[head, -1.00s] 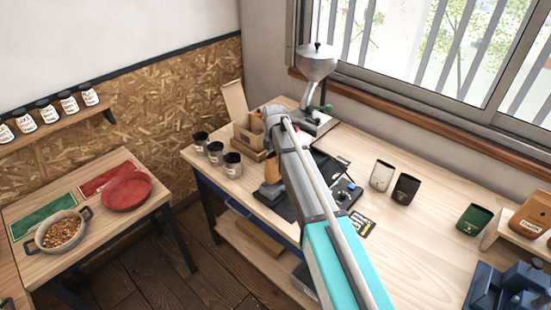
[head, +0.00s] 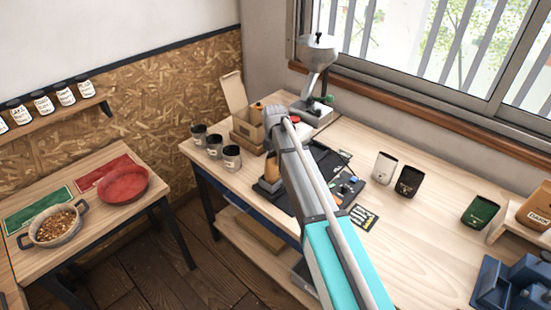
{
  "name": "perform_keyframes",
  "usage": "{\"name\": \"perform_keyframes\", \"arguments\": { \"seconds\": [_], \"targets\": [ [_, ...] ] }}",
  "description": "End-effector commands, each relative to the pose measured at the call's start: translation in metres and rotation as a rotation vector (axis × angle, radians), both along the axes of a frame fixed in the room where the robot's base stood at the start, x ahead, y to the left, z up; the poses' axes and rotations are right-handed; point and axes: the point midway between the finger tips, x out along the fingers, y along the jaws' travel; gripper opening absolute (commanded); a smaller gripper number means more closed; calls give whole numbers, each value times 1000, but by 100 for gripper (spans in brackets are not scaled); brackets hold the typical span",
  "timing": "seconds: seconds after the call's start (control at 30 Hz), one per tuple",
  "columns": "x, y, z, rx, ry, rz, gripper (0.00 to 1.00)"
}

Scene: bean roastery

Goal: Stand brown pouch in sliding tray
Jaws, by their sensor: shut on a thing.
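My arm reaches from the bottom of the head view over the bench, and its forearm hides most of my gripper (head: 273,152). A brown pouch (head: 271,168) shows as a narrow strip at the forearm's left side. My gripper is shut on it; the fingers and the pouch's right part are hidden. Just below the pouch is a grey block at a dark, flat tray (head: 283,204), apparently the sliding tray, partly covered by my arm. I cannot tell whether the pouch touches it.
White (head: 385,168), black (head: 409,181) and green (head: 480,212) pouches stand to the right. A blue device (head: 515,285) is at the lower right.

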Motion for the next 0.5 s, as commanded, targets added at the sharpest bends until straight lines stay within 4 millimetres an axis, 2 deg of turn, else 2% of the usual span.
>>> {"name": "perform_keyframes", "arguments": {
  "seconds": [0.2,0.5],
  "targets": [
    [0,0,-11,0,0,0,0],
    [0,0,-13,0,0,0,0]
  ]
}}
